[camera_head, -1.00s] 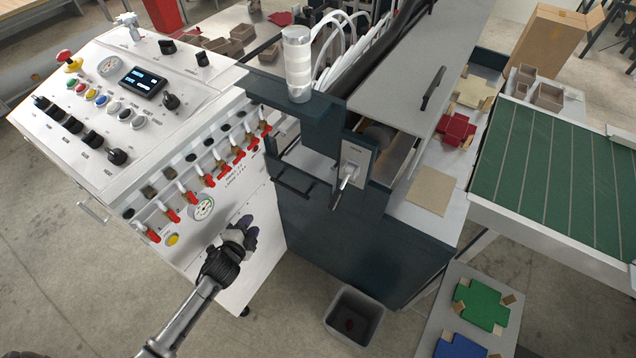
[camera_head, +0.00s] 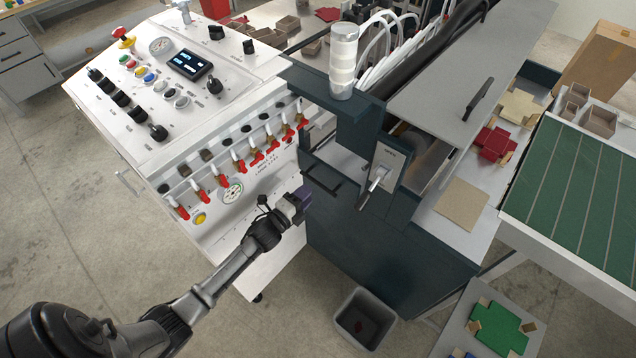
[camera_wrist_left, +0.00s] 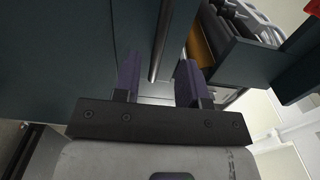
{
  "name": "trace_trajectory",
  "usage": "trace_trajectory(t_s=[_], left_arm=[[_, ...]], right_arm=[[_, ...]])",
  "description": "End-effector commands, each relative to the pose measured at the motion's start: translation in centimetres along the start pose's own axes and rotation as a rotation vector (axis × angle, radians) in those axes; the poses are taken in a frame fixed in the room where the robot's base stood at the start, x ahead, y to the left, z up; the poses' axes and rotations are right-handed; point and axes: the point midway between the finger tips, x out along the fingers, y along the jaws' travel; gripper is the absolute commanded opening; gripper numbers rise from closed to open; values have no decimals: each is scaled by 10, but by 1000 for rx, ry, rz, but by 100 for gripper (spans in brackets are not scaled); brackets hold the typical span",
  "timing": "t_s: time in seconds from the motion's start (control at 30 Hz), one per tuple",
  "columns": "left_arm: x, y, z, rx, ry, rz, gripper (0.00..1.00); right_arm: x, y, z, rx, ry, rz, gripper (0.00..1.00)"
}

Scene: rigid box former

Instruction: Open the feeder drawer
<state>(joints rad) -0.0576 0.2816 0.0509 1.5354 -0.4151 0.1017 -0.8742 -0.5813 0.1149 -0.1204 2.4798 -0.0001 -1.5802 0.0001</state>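The feeder drawer's dark front (camera_head: 326,168) is on the blue-grey machine, with a black bar handle (camera_head: 318,186) across it. How far the drawer stands out is hard to tell. My left gripper (camera_head: 303,196) is just below and in front of the handle in the head view. In the left wrist view its two purple fingers (camera_wrist_left: 159,80) are apart, and a dark metal bar (camera_wrist_left: 160,45), apparently the handle, runs up between and ahead of them. I see no clear contact with the bar. My right gripper is in neither view.
The white control cabinet (camera_head: 215,235) with red-handled valves (camera_head: 222,181) stands close to the left of my arm. A lever (camera_head: 375,182) sticks out right of the handle. A grey bin (camera_head: 365,318) stands on the floor below.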

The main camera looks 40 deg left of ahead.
Motion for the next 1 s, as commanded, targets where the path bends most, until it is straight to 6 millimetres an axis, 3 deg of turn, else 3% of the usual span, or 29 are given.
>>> trace_trajectory(t_s=[0.2, 0.4, 0.87, 1.0], left_arm=[[36, -1, 0, 0, 0, -1, 39], [54, 0, 0, -1, 0, 0, 39], [62, 0, 0, -1, 0, 1, 39], [62, 0, 0, -1, 0, 1, 27]], right_arm=[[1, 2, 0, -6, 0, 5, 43], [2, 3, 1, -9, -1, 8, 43], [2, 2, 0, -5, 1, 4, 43], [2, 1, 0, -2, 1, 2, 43]])
